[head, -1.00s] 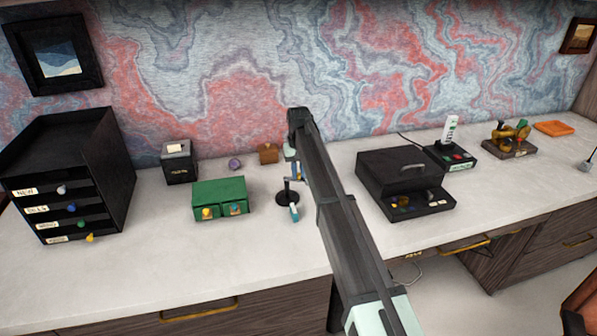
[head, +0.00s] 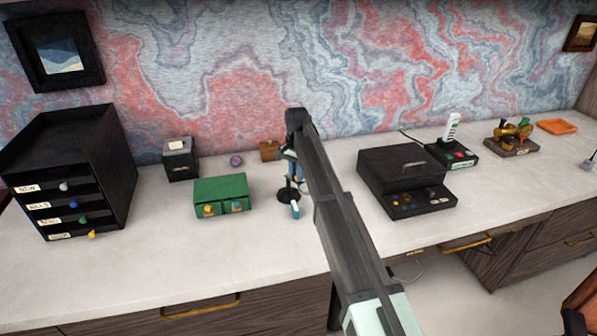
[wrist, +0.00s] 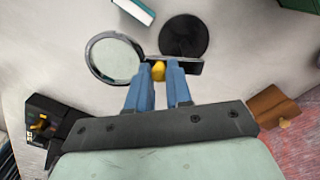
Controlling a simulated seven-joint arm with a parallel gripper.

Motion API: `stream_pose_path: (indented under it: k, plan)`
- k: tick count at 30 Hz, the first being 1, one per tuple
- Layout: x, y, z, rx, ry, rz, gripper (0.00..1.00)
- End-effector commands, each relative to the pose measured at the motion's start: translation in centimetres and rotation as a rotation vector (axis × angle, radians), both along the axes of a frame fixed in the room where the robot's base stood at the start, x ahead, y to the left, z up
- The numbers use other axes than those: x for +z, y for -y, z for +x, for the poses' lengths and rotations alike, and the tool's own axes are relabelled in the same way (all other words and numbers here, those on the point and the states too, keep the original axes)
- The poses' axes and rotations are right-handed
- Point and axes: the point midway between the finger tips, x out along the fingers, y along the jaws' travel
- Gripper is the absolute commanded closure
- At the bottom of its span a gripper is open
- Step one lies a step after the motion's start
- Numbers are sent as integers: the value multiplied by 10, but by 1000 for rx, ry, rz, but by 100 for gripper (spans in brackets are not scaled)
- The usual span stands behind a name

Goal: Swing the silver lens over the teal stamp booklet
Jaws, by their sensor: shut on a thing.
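In the wrist view, the silver lens (wrist: 114,58) is a round, silver-rimmed glass at the left end of a short dark bar. The yellow knob (wrist: 158,71) on this bar is between the blue fingers of my gripper (wrist: 158,74), which is shut on it. The stand's round black base (wrist: 184,36) lies beyond the bar. The teal stamp booklet (wrist: 134,10) lies at the top edge, apart from the lens and not under it in this view. In the head view, the booklet (head: 295,210) lies in front of the base (head: 286,195); my arm hides the lens.
A green two-drawer box (head: 221,194) stands left of the stand, and a black drawer tower (head: 70,170) farther left. A small brown box (head: 269,150) is behind. The front strip of desk is clear.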

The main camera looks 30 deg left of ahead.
Motion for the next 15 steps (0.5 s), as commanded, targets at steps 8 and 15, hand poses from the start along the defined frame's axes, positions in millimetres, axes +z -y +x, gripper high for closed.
stream_pose_path:
  k: [8, 15]
  plan:
    - [0, -4, -10, -246, 1, 0, 100]
    - [0, -8, -16, -413, 0, 0, 100]
